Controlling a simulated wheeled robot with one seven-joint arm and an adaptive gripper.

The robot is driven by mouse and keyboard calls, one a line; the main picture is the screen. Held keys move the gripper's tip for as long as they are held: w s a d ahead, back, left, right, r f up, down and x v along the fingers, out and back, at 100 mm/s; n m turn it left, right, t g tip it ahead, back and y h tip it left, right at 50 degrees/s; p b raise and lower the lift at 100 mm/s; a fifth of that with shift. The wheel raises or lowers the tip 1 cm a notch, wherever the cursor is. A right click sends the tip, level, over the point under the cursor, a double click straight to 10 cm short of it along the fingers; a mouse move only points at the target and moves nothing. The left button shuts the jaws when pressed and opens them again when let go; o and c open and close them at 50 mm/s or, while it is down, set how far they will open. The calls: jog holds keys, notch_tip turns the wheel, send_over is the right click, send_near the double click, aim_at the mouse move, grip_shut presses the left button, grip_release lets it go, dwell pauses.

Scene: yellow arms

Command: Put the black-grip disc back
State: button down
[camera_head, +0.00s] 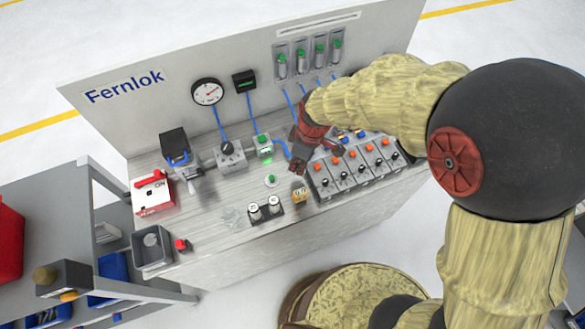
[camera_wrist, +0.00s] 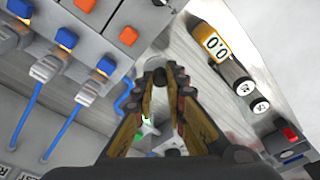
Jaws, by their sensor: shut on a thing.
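My gripper (camera_head: 301,158) is above the bench, just left of the row of grey switch modules. In the wrist view its fingers (camera_wrist: 161,80) are closed together on a small dark thing at their tips. This fits the black grip of the disc, but the fingers hide most of it and I cannot make out the disc's body. I cannot tell from these views where the black-grip disc's own place is.
Switch modules (camera_head: 352,168) with orange buttons stand right of the gripper. A grey bin (camera_head: 152,248) is at front left. Blue cables run up the back panel. Bare bench lies at left centre.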

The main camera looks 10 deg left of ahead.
jog(key=f, duration=0.1)
jog(key=w+a+f, duration=0.1)
jog(key=a+f, duration=0.1)
jog(key=shift+w+a+f+b, duration=0.1)
jog(key=shift+w+f+b, duration=0.1)
jog(key=shift+w+b, duration=0.15)
jog(key=shift+f+b, duration=0.3)
jog(key=shift+f, duration=1)
jog(key=shift+f, duration=0.2)
jog(key=c, duration=1.8)
grip_release()
jog(key=shift+r, duration=0.2)
